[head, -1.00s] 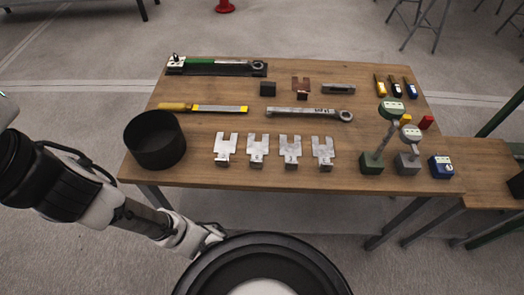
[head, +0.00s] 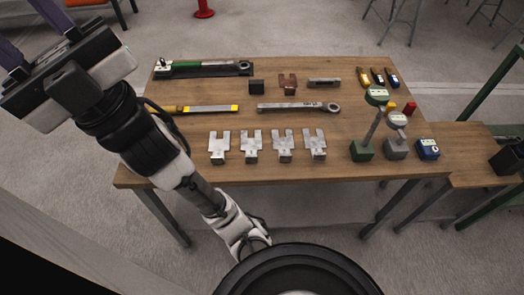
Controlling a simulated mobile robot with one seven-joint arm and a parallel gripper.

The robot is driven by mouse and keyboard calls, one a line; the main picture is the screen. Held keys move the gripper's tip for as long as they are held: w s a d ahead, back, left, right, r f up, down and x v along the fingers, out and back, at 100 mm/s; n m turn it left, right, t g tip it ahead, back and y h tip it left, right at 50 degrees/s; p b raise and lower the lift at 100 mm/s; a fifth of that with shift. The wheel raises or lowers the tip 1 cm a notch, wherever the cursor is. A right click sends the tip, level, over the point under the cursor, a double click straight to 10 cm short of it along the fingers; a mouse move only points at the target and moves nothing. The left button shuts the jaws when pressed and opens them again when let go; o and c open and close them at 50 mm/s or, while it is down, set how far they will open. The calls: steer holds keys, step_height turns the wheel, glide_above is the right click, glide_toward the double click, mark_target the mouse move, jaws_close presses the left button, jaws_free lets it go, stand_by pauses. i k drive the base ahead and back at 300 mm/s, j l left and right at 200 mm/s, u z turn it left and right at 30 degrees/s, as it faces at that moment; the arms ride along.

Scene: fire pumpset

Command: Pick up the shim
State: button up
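Several silver slotted plates, which look like shims, lie in a row along the front of the wooden table (head: 350,180): the leftmost (head: 219,145), two middle ones (head: 251,145) (head: 283,145) and the rightmost (head: 315,143). Each has a small tab at its front edge. A brown slotted plate (head: 288,80) sits farther back by a black block (head: 256,87). I cannot tell which piece is the task's shim. My gripper (head: 27,35) is raised at the upper left, away from the plates. Its two purplish fingers are spread apart, their tips partly outside the picture. Nothing shows between them.
A wrench (head: 299,106), a yellow-marked file (head: 208,108) and a torque wrench on a black tray (head: 203,68) lie behind.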

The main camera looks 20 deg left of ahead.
mark_target(251, 146)
steer(key=k+j+z, duration=0.2)
steer(key=j, duration=0.25)
steer(key=k+j+z, duration=0.15)
steer(key=j, duration=0.25)
steer(key=k+j, duration=0.6)
steer(key=j, duration=0.2)
steer(key=j+z, duration=0.05)
